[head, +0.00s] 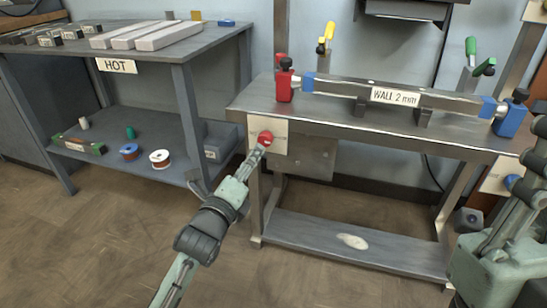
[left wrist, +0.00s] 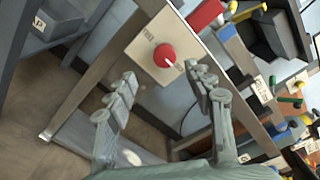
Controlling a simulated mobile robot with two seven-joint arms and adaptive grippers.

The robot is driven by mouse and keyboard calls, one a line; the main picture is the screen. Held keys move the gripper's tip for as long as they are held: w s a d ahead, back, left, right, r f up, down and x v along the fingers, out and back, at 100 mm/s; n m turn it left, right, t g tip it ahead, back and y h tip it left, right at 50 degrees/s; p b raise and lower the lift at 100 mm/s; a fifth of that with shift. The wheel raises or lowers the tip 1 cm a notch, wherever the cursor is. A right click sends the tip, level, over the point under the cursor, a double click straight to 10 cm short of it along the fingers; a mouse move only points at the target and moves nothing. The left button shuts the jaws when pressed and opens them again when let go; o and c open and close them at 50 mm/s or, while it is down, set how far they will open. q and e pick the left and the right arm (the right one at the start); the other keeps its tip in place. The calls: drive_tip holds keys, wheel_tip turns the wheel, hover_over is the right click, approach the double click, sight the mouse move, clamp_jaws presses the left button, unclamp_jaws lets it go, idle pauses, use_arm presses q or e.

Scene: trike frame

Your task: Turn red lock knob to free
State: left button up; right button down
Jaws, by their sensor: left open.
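The red lock knob (head: 265,138) sits on a pale square plate at the left front of the workbench. In the left wrist view the red knob (left wrist: 165,54) has a white pointer mark toward the lower right of the picture. Small lettering on the plate (left wrist: 140,50) is too blurred to read surely. My left gripper (head: 259,148) is at the knob in the head view. In the wrist view my left gripper (left wrist: 163,82) is open, its fingers either side of the knob's line; contact cannot be told. My right arm shows at the right edge, its gripper out of view.
The workbench (head: 330,118) carries a tube labelled "WALL 2 mm" (head: 395,97) between a red clamp (head: 285,84) and a blue clamp (head: 510,117). A blue knob (head: 511,182) is on the right plate.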

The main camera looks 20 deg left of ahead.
sight(263, 141)
use_arm(q)
drive_tip(key=w, duration=0.2)
drive_tip(key=w+b, duration=0.1)
drive_tip(key=w, duration=0.2)
drive_tip(key=w+b, duration=0.1)
drive_tip(key=w, duration=0.1)
drive_tip(key=shift+w+d+r, duration=0.25)
drive_tip(key=shift+w+d, duration=0.1)
drive_tip(key=shift+w, duration=0.05)
drive_tip(key=shift+m, duration=0.3)
drive_tip(key=c, duration=1.2)
